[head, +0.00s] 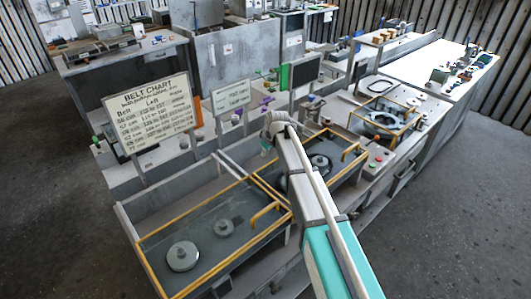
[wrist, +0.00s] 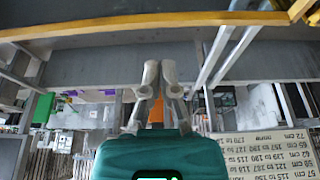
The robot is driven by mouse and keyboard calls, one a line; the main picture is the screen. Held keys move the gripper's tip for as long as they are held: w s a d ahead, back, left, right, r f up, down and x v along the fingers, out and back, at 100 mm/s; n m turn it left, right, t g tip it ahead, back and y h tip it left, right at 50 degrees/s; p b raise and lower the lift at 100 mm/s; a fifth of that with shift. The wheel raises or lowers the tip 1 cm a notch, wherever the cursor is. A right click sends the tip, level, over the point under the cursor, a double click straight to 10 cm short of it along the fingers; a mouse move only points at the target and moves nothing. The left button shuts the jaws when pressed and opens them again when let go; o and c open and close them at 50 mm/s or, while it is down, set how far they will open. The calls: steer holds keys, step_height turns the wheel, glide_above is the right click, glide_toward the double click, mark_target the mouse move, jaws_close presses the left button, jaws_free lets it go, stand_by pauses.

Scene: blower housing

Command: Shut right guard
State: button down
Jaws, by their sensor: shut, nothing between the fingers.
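The right guard (head: 345,135) is a yellow-edged frame over the right bay of the near bench, with dark round pulleys (head: 320,161) below it. A yellow handle (head: 350,152) stands at its right side. It appears to lie low over the bay, but my arm hides its left part, so I cannot tell if it is fully down. My gripper (wrist: 159,68) is shut and empty in the wrist view, its fingertips close together. A yellow bar (wrist: 120,22) crosses above them there, apart in the picture. In the head view my arm hides the fingertips.
The left yellow-edged guard (head: 195,210) lies over the left bay with two pulleys. A belt chart sign (head: 150,112) and a smaller sign (head: 232,97) stand behind the bays. Another yellow-framed station (head: 412,124) is farther right. Floor (head: 460,210) at right is clear.

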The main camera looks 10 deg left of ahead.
steer(key=p+v, duration=0.6)
steer(key=v, duration=0.1)
steer(key=shift+w, duration=0.1)
steer(key=shift+a, duration=0.1)
stand_by(0.6)
steer(key=s+d+m, duration=0.1)
steer(key=s+d, duration=0.2)
steer(key=d, duration=0.2)
steer(key=s+d+m+h, duration=0.1)
steer(key=s+d+m, duration=0.1)
steer(key=d, duration=0.4)
steer(key=s+d+m, duration=0.1)
steer(key=s+d, duration=0.3)
steer(key=d, duration=0.1)
steer(key=shift+d+f+m+g+h, duration=0.3)
steer(key=shift+d+f+g+h, duration=0.05)
steer(key=shift+d+g+h, duration=0.05)
steer(key=s+d+m+g+h, duration=0.1)
steer(key=s+d+m, duration=0.5)
steer(key=s+d, duration=0.8)
step_height(320, 180, down, 12)
steer(key=s+b, duration=0.1)
steer(key=b, duration=1.1)
steer(key=shift+s+g, duration=0.25)
steer(key=shift+g, duration=0.15)
steer(key=shift+s+d+f, duration=0.15)
steer(key=shift+d, duration=0.05)
